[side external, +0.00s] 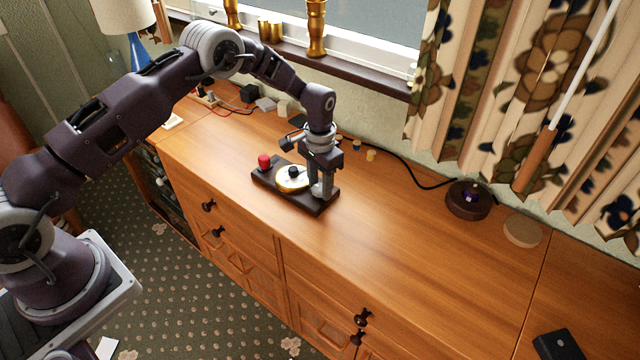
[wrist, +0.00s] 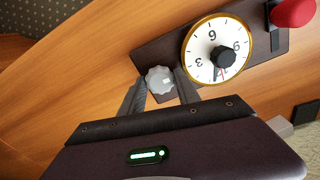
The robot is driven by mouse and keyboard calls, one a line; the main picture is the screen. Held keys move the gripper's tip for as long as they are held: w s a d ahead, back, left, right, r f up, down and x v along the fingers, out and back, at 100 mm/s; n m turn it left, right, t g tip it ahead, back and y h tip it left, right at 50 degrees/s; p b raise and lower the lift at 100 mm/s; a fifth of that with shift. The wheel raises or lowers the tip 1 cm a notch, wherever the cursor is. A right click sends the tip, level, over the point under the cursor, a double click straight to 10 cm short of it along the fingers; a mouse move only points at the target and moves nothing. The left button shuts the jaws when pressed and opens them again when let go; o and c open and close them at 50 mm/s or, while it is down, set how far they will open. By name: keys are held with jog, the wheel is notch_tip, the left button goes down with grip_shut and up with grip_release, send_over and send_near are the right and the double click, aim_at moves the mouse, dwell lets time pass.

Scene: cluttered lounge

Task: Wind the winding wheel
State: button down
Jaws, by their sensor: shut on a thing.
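The winding wheel is a grey knob with a scalloped edge (wrist: 160,80) on a dark base board (side external: 301,200). My gripper (wrist: 160,92) is shut on this wheel, with one finger at each side of it in the wrist view. In the side external view my gripper (side external: 321,188) points straight down at the right end of the board, and the wheel is mostly hidden there. A round dial with a brass rim, numbers and a black centre knob (wrist: 207,42) sits beside the wheel on the board. A red knob (side external: 264,161) is at the board's other end.
The board stands on a wooden sideboard (side external: 400,225) with free room to its right. A dark round object (side external: 467,200) and a pale disc (side external: 523,230) lie farther right. A black cable (side external: 405,178) and small items lie along the wall. Curtains hang at the right.

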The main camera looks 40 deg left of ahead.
dwell(0.4)
jog(key=c, duration=0.9)
grip_release()
